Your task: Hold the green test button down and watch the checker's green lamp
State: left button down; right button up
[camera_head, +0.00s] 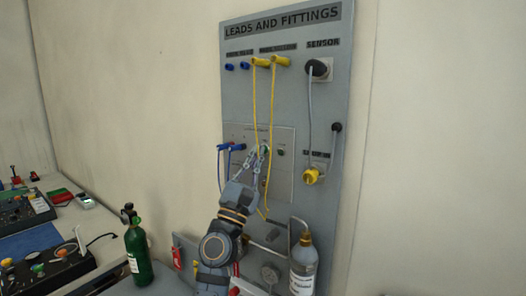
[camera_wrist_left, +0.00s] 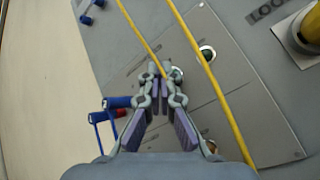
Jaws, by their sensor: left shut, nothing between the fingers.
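The checker is a grey plate (camera_head: 284,188) on the upright board, and it fills much of the left wrist view (camera_wrist_left: 245,118). My left gripper (camera_head: 259,151) is shut and empty, with its fingertips at the plate. In the left wrist view the fingertips (camera_wrist_left: 159,70) are beside a small pale-green round part (camera_wrist_left: 177,75), probably the test button. The fingers partly hide it, and I cannot tell whether they press it. A dark round fitting with a pale ring (camera_wrist_left: 207,53) lies to its right; I cannot tell whether it is a lit lamp. My right gripper is not in view.
Yellow leads (camera_head: 273,110) hang across the plate close to my left gripper. Blue plugs (camera_head: 224,147) are at the plate's left. A yellow fitting (camera_head: 312,176) is at right. A clear bottle (camera_head: 303,262) and a green cylinder (camera_head: 138,254) stand below.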

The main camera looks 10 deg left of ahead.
pick_arm(q)
jog(key=shift+w+d, duration=0.1)
jog(key=shift+w, duration=0.3)
jog(key=shift+s, duration=0.15)
dwell(1.1)
jog(key=shift+s+a, duration=0.25)
jog(key=shift+s, duration=0.4)
jog(key=shift+p, duration=0.3)
jog(key=s, duration=0.1)
jog(key=s+a+p, duration=0.1)
jog(key=s, duration=0.1)
jog(key=s+p, duration=0.1)
jog(key=shift+s+a, duration=0.3)
jog(key=shift+a, duration=0.05)
